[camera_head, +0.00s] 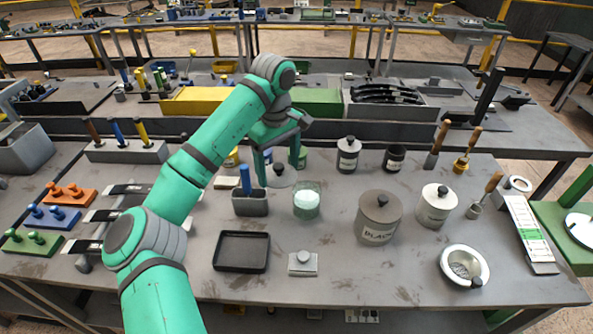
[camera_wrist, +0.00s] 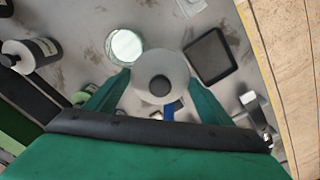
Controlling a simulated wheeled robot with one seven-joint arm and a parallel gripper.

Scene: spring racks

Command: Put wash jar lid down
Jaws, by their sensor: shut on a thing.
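The wash jar lid (camera_head: 281,181) is a pale disc with a dark knob, held by my gripper (camera_head: 279,167) above the table. In the wrist view the lid (camera_wrist: 160,67) lies between the green fingers of my gripper (camera_wrist: 160,86), which is shut on it at the knob. The open glass wash jar (camera_head: 306,202), with pale green contents, stands on the table just right of and nearer than the lid. It also shows in the wrist view (camera_wrist: 125,46), up and left of the lid. The gap between lid and table is hard to judge.
A black empty tray (camera_head: 242,270) lies in front, left of a small grey block (camera_head: 303,263). A grey holder (camera_head: 250,205) with a blue handle stands beside the wash jar. A large lidded jar (camera_head: 378,230) is to the right. Bare table lies between them.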

